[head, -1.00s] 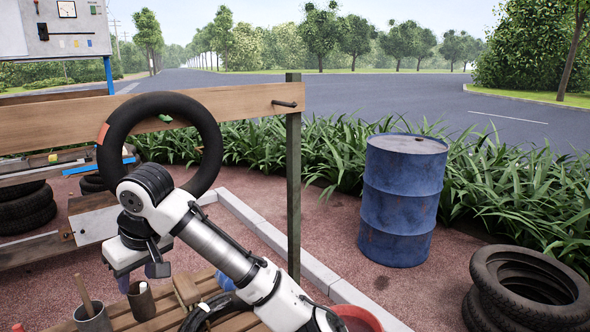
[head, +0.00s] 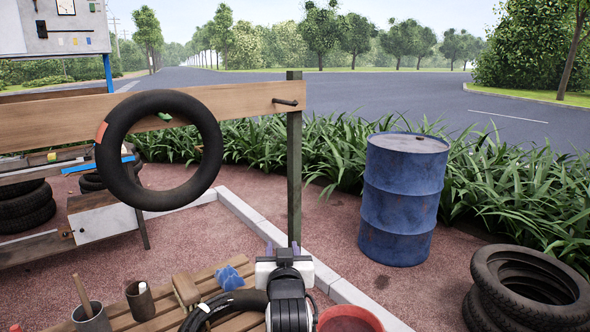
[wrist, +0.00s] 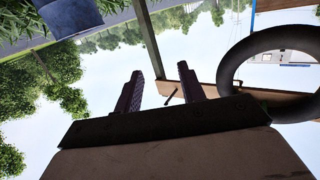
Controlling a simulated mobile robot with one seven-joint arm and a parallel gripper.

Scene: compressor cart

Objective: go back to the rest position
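My gripper (head: 283,248) shows at the bottom middle of the head view, above the slatted bench's right end, with its two finger tips pointing away from me. In the wrist view my gripper (wrist: 160,85) has its two dark fingers standing apart with nothing between them. The wrist picture is upside down, with sky behind the fingers. The green post (wrist: 149,38) and the hanging black tyre (wrist: 236,65) appear beyond the fingers, apart from them.
The black tyre (head: 117,178) hangs at the wooden rail (head: 250,102). The slatted bench (head: 160,303) bears two cups, a brush-like block (head: 186,290), a blue cloth-like piece (head: 229,278) and a black tube. A red bucket (head: 349,318) stands at its right. A blue barrel (head: 402,200) stands farther right.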

